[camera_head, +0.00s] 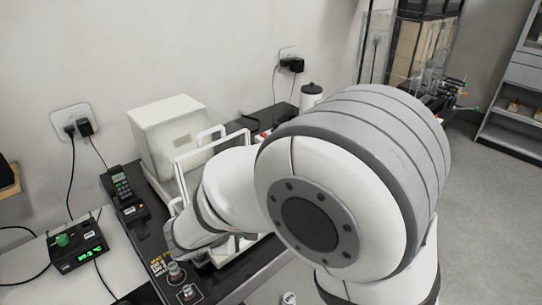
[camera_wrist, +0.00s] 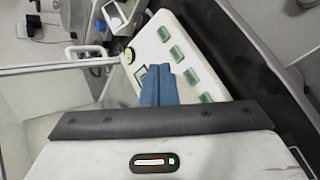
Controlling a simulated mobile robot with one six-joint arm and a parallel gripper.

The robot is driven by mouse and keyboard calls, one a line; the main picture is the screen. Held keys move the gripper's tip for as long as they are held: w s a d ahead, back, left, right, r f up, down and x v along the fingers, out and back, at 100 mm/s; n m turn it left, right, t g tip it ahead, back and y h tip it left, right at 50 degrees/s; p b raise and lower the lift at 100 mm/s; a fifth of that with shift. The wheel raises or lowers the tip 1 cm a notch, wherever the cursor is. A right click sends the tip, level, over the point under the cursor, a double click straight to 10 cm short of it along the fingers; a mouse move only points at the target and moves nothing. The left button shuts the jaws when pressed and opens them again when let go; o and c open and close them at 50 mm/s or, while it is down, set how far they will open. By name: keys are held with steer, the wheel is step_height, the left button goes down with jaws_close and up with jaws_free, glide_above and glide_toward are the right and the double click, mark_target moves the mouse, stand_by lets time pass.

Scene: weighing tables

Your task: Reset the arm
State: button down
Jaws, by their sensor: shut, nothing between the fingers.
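My arm (camera_head: 335,185) fills the middle and right of the head view, bent over the table. My gripper (camera_wrist: 158,84) shows in the wrist view with its two blue fingers together and nothing between them. The fingertips are in front of a white panel (camera_wrist: 149,46) that carries several green blocks or buttons. I cannot tell whether they touch it. In the head view the fingers are hidden.
A white box (camera_head: 168,135) and white-framed panels (camera_head: 211,150) stand behind my arm. A dark-capped bottle (camera_head: 311,96) stands behind. Open floor (camera_head: 490,190) is at right.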

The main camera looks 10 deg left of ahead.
steer(key=d+r+m+g+h, duration=0.25)
steer(key=d+m, duration=0.25)
steer(key=d, duration=0.7)
steer(key=s+d+r+m+g+y, duration=0.2)
steer(key=s+d+r+m+y, duration=0.1)
steer(key=s+d+m, duration=0.3)
steer(key=s+d+r+m+g+y, duration=0.2)
steer(key=s+d+m, duration=0.4)
steer(key=d, duration=0.5)
steer(key=shift+s+r+m+y+p, duration=0.15)
steer(key=shift+r+m+y+p, duration=0.25)
steer(key=shift+m, duration=0.4)
